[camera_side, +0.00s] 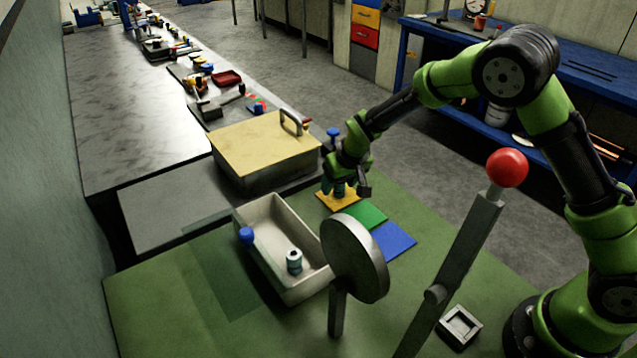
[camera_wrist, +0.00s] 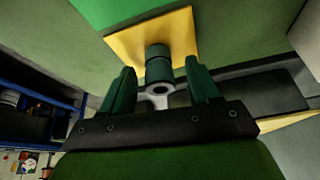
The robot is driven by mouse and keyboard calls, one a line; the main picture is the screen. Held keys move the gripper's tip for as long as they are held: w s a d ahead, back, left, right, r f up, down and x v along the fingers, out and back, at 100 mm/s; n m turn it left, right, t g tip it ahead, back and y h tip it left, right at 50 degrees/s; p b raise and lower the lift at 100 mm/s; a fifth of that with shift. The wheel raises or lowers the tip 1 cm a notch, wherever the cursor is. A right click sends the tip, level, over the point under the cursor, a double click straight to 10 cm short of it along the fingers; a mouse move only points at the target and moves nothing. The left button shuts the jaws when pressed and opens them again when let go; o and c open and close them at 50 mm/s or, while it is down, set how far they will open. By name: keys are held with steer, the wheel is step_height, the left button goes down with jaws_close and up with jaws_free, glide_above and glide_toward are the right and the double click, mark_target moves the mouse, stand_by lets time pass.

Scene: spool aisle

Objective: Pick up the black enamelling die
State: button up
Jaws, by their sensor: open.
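My gripper (camera_side: 341,182) is low over a yellow square (camera_side: 338,202) on the green bench top. In the wrist view, my open gripper (camera_wrist: 160,70) has one finger on each side of a dark green cylindrical piece (camera_wrist: 158,66) on the yellow square (camera_wrist: 120,43). Gaps show between it and both fingers. A pale part with a dark round hole shows at its near end. No piece is plainly a black enamelling die. A dark square block (camera_side: 444,321) with a pale recess lies at the front right; I cannot tell whether it is the die.
Green (camera_side: 366,215) and blue (camera_side: 393,241) squares lie beside the yellow one. A yellow-lidded box (camera_side: 262,143), a round disc on a post (camera_side: 352,258) and a red-knobbed lever (camera_side: 465,250) stand nearby.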

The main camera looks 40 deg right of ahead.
steer(key=c, duration=1.1)
steer(key=shift+r, duration=0.1)
